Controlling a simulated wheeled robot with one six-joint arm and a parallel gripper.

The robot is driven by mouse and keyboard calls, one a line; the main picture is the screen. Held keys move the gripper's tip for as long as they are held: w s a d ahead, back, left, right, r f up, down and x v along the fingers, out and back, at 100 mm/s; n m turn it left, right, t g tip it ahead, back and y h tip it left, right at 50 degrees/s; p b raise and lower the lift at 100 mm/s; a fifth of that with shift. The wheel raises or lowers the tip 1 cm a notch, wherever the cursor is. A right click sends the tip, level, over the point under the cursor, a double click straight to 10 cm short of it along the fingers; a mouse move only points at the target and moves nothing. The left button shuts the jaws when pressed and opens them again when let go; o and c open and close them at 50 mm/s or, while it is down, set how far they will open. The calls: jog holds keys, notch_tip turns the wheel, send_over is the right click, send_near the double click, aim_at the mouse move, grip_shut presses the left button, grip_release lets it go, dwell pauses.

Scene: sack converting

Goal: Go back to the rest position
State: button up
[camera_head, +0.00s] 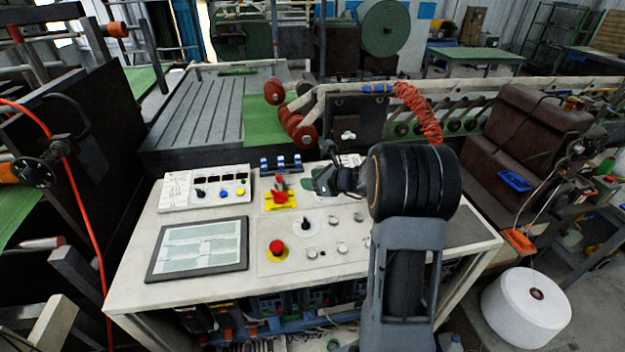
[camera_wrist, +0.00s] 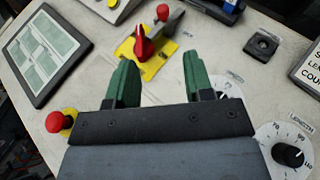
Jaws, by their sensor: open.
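My gripper (camera_head: 318,182) is over the right-middle part of the control desk (camera_head: 135,270) in the head view. In the wrist view my gripper (camera_wrist: 157,82) has its two green fingers apart, with nothing between them. A red rotary switch on a yellow plate (camera_head: 280,197) stands just left of the fingers in the head view. In the wrist view the red switch (camera_wrist: 145,47) is beyond the fingertips, apart from them. My arm hides part of the desk's right side.
The desk carries a flat screen (camera_head: 200,248), a red emergency button (camera_head: 277,247), a small button box (camera_head: 206,188) and dials, including a black knob (camera_wrist: 289,156). A dark upright panel (camera_head: 355,120) and a coiled red hose (camera_head: 418,110) stand behind. A white spool (camera_head: 525,308) is at right.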

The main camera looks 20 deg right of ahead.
jog(key=s+a+r+n+g, duration=0.2)
jog(key=s+a+n+g, duration=0.1)
jog(key=s+a+n, duration=0.35)
jog(key=s+a+r+n+g, duration=0.3)
jog(key=s+a+n, duration=0.2)
jog(key=s+n, duration=0.25)
jog(key=s+d+n+h, duration=0.2)
jog(key=s+n+h, duration=0.5)
jog(key=s+n, duration=0.6)
jog(key=shift+d+r+n+g, duration=0.25)
jog(key=shift+d+n+g, duration=0.15)
jog(key=shift+n, duration=0.7)
